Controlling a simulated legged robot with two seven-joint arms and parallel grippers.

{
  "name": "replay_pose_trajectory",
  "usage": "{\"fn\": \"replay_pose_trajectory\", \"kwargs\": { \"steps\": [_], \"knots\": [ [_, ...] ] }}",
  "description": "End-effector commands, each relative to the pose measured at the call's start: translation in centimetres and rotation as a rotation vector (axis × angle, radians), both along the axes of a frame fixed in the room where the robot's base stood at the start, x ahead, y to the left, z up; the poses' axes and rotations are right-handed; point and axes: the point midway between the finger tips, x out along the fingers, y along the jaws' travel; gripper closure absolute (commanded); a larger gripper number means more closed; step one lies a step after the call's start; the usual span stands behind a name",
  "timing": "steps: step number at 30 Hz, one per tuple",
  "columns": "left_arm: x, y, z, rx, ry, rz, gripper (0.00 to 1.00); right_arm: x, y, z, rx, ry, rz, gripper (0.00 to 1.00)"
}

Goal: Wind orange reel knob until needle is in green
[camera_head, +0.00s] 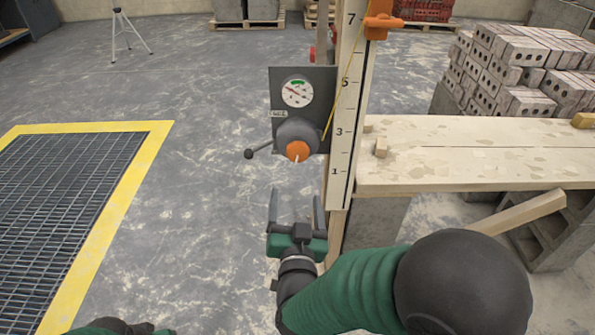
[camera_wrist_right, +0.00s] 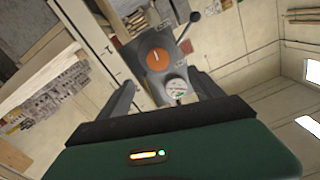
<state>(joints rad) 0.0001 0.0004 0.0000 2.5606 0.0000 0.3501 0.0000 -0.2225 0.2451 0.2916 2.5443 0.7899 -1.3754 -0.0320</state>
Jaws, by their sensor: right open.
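The orange reel knob (camera_head: 298,151) sits on a grey round housing on a dark panel (camera_head: 318,85) fixed to a numbered post. A white mark shows on the knob's face. Above it is a round white gauge (camera_head: 297,92) with a green band at its top; its red needle looks to lie left of the green. My right gripper (camera_head: 296,205) is open and empty, below and apart from the knob. The right wrist view shows the knob (camera_wrist_right: 157,60) and gauge (camera_wrist_right: 176,88) beyond the open fingers.
A black crank lever (camera_head: 262,149) sticks out left of the knob. The numbered post (camera_head: 348,100) carries a yellow string and orange clamp (camera_head: 382,20). A plank bench (camera_head: 460,155) stands right, bricks (camera_head: 520,65) behind it. Floor left of the panel is clear up to a yellow-framed grate (camera_head: 150,150).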

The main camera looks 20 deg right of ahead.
Motion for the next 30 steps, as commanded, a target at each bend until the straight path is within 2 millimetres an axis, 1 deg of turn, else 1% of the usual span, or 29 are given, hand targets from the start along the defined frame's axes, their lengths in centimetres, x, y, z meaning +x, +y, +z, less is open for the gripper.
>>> {"fn": "replay_pose_trajectory", "kwargs": {
  "steps": [1, 3, 6, 8, 10, 14, 21, 24, 27, 30],
  "knots": [
    [0.0, 0.0, -1.8, 0.000, -0.001, 0.000, 0.66, -0.2, 0.0, -0.5, -0.087, 0.021, -0.003, 0.24],
    [0.0, 0.0, -2.2, 0.000, -0.001, 0.000, 0.66, -0.4, -0.2, 0.0, -0.184, 0.056, -0.007, 0.24],
    [0.0, 0.0, -2.3, 0.000, -0.001, 0.000, 0.66, -0.4, -0.3, 0.3, -0.245, 0.082, -0.009, 0.24],
    [0.0, 0.0, -2.4, 0.000, -0.001, 0.000, 0.66, 0.0, -0.5, 0.3, -0.252, 0.086, -0.011, 0.24],
    [0.1, 0.0, -2.7, 0.000, -0.002, 0.000, 0.66, 1.0, -0.8, 0.3, -0.252, 0.086, -0.013, 0.24],
    [0.0, 0.0, -3.8, 0.000, -0.002, 0.000, 0.66, 3.9, -1.7, 0.1, -0.251, 0.085, -0.014, 0.24],
    [0.0, 0.0, -5.8, 0.000, -0.001, 0.000, 0.66, 10.0, -3.3, 0.0, -0.252, 0.084, -0.012, 0.24],
    [0.0, 0.0, -6.5, 0.000, -0.001, 0.000, 0.66, 12.3, -4.0, 0.1, -0.252, 0.083, -0.011, 0.24],
    [0.0, 0.0, -7.0, 0.000, -0.001, 0.000, 0.66, 14.1, -4.5, 0.2, -0.252, 0.083, -0.011, 0.24],
    [0.0, 0.0, -7.3, 0.000, -0.001, 0.000, 0.66, 15.2, -4.8, 0.4, -0.252, 0.084, -0.010, 0.24]
  ]
}}
